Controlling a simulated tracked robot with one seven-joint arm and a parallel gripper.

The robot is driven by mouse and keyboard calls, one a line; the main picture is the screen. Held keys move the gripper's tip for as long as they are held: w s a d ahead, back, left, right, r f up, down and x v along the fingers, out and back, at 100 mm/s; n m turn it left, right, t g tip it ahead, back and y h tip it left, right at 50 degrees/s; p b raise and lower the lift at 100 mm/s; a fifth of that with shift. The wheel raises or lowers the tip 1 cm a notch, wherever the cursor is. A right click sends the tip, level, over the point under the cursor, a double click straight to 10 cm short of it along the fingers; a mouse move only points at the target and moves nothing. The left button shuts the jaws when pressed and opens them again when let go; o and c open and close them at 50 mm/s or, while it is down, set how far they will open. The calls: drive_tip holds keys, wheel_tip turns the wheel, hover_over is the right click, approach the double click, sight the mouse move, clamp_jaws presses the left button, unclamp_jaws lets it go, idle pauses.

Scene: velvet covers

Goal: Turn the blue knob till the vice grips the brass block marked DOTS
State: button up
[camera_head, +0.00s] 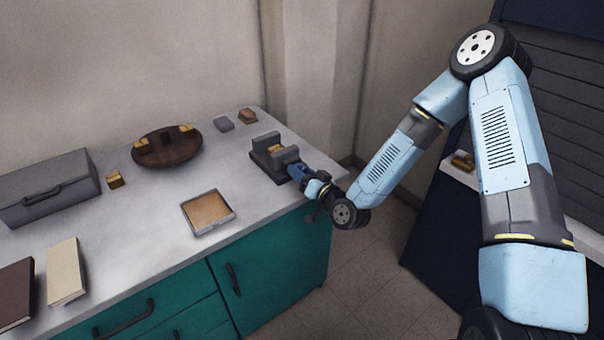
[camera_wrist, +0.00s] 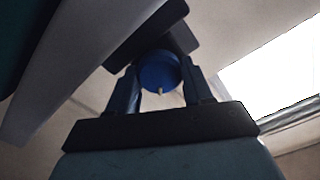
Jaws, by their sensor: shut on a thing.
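The dark grey vice (camera_head: 268,165) stands at the right end of the grey worktop. A brass block (camera_head: 277,150) sits between its jaws; I cannot read its mark or tell whether both jaws touch it. The blue knob (camera_wrist: 158,68) faces the wrist camera, with a small white mark at its lower edge. My gripper (camera_head: 299,172) reaches the vice's front from the right, and in the wrist view its two fingers (camera_wrist: 161,84) stand on either side of the knob, shut on it. In the head view the gripper hides most of the knob.
On the worktop are a round brown tray (camera_head: 168,155) with brass pieces, a shallow square tray (camera_head: 230,220), a loose brass block (camera_head: 115,180), a grey block (camera_head: 223,124), another brassy block (camera_head: 247,116), a grey handled box (camera_head: 50,190) and two books. Teal cupboards (camera_head: 280,270) lie below.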

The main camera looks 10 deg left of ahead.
drive_tip(key=m, duration=0.5)
drive_tip(key=shift+w+d+f, duration=0.15)
drive_tip(key=shift+d, duration=0.05)
drive_tip(key=shift+m, duration=1.6)
drive_tip(key=shift+f, duration=0.1)
drive_tip(key=o, duration=0.8)
drive_tip(key=shift+c, duration=0.2)
drive_tip(key=shift+o, duration=1.4)
drive_tip(key=shift+a, duration=0.1)
